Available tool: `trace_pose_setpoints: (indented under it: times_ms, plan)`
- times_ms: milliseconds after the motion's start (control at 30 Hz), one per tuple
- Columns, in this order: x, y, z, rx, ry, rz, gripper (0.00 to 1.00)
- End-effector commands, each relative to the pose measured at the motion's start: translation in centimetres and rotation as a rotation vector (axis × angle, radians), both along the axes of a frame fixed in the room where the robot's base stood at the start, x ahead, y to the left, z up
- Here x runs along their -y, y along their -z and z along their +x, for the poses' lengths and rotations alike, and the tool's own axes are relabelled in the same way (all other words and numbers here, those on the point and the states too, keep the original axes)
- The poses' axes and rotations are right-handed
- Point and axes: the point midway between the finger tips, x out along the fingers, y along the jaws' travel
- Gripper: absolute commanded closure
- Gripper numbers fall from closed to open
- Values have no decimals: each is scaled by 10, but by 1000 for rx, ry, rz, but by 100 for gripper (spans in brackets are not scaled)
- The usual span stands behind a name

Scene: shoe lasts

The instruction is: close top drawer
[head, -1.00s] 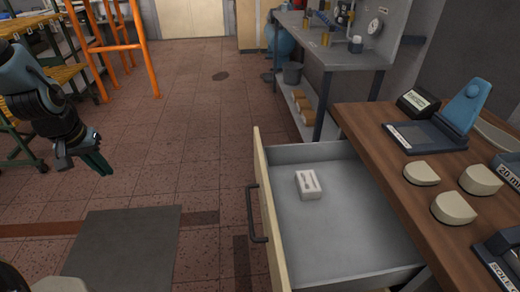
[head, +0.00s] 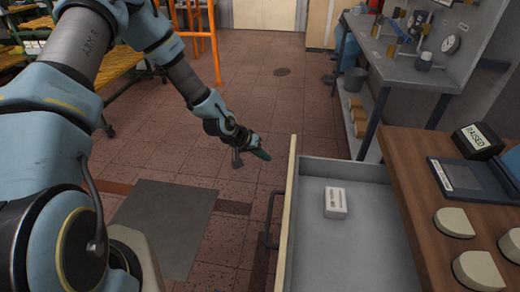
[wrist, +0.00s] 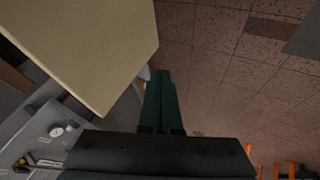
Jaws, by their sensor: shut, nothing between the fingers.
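The top drawer (head: 360,235) is pulled well out from the wooden-topped cabinet. Its cream front panel (head: 290,205) faces left, with a dark bar handle (head: 270,222) on it. A small white box (head: 335,202) lies inside on the grey bottom. My gripper (head: 264,155), with green fingers, is just left of the far end of the front panel, apart from it in the head view. In the wrist view the fingers (wrist: 160,75) are shut together and empty, beside a cream panel (wrist: 85,45) that looks like the drawer front.
The cabinet's wooden top (head: 425,200) holds several cream shoe-last pieces (head: 454,223), a dark labelled block (head: 478,141) and a blue-grey device. A grey workbench (head: 400,65) stands behind. The tiled floor left of the drawer is open, with a grey mat (head: 165,225).

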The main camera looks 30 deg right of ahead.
Motion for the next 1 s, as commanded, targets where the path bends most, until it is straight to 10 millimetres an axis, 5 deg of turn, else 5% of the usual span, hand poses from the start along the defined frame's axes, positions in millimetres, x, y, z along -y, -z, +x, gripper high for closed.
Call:
trace_pose_setpoints:
  times_ms: [200,433,1000]
  plan:
    - [26,30,-3,-1,2,0,100]
    - [47,27,-21,1,2,0,100]
    - [54,30,-26,1,0,1,100]
